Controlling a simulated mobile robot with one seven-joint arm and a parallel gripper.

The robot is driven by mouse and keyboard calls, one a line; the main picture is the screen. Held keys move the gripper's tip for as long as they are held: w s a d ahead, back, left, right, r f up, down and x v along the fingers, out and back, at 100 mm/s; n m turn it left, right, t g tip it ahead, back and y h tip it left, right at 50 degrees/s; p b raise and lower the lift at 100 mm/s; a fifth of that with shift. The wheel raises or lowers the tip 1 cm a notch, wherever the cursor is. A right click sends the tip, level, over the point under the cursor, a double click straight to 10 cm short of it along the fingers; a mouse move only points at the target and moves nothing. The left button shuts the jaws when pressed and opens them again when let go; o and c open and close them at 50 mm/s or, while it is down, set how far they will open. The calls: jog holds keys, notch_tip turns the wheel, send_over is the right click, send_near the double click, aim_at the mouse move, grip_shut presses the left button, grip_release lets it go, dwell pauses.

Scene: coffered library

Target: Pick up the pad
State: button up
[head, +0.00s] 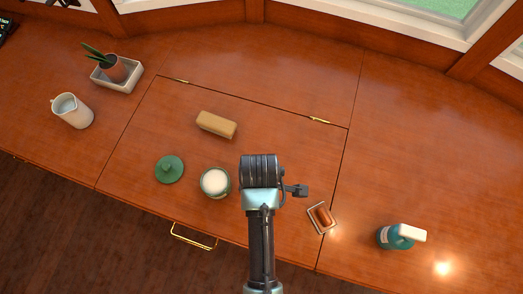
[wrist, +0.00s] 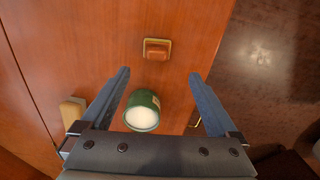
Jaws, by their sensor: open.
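Nothing is plainly marked as the pad; two small things could be it. One is a brown, rounded block (head: 323,215) in a small pale-rimmed dish (head: 332,228) right of my arm. The other is a tan oblong block (head: 216,124) lying behind the jar. In the wrist view the brown block (wrist: 156,50) lies ahead, between the lines of my fingers, and the tan block (wrist: 73,110) is left of my left finger. My gripper (wrist: 160,78) is open and empty above the tabletop. In the head view my arm hides its fingers.
An open green jar with white contents (head: 215,182) stands left of my arm, a green lid (head: 169,169) beside it. A white pitcher (head: 72,111) and potted plant (head: 114,68) stand far left. The back of the wooden desk (head: 290,60) is clear.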

jog(key=f+b, duration=0.1)
jog(key=f, duration=0.2)
jog(key=f+b, duration=0.1)
jog(key=f, duration=0.5)
jog(key=shift+w+f+b, duration=0.25)
jog(key=shift+f+b, duration=0.05)
jog(key=shift+b, duration=0.1)
jog(key=c, duration=1.5)
jog(key=shift+r, duration=0.1)
notch_tip(320, 180, up, 10)
jog(key=p, duration=0.3)
